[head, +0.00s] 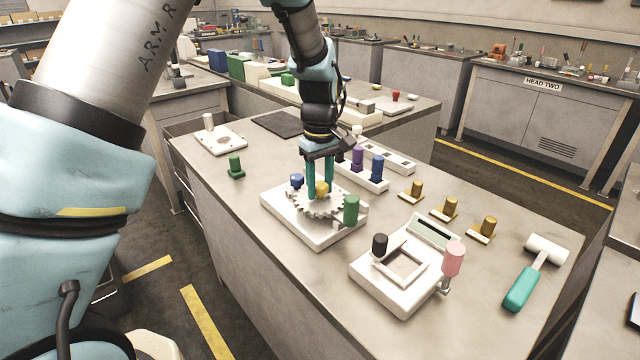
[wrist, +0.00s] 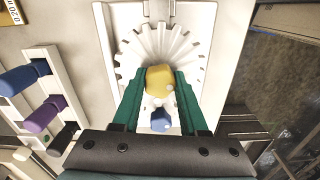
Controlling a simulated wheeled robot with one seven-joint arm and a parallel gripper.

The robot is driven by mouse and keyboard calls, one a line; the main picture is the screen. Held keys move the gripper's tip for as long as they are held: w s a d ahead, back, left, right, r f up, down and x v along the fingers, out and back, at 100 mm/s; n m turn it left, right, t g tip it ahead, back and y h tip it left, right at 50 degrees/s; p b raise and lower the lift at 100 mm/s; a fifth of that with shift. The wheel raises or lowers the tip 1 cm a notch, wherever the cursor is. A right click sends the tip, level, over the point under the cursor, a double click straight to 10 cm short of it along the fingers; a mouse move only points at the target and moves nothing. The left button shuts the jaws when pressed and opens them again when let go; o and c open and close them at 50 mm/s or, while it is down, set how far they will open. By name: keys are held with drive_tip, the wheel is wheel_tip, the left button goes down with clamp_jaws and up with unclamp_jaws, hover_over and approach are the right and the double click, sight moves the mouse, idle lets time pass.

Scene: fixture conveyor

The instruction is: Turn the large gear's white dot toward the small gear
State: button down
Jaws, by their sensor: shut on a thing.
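The large gear (head: 318,208) is a pale toothed wheel on a white base plate (head: 290,228); it also shows in the wrist view (wrist: 140,56). A yellow knob (wrist: 159,78) stands at its hub. My gripper (head: 321,193) points down, its teal fingers shut on the yellow knob from both sides. The small gear's blue knob (wrist: 160,121) stands below the yellow knob in the wrist view, and left of it in the head view (head: 296,180). The small gear itself is mostly hidden.
A green cylinder (head: 351,209) stands at the base plate's right corner. A rack with purple and blue pegs (head: 377,168) is behind it. A white fixture with a pink knob (head: 453,258) and a teal-handled mallet (head: 522,287) lie to the right. A green peg (head: 235,165) stands left.

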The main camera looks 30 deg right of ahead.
sight(320, 184)
drive_tip(key=shift+n, duration=0.6)
drive_tip(key=shift+c, duration=2.2)
unclamp_jaws()
wheel_tip(320, 184, up, 11)
drive_tip(key=b, duration=0.2)
drive_tip(key=shift+f, duration=0.1)
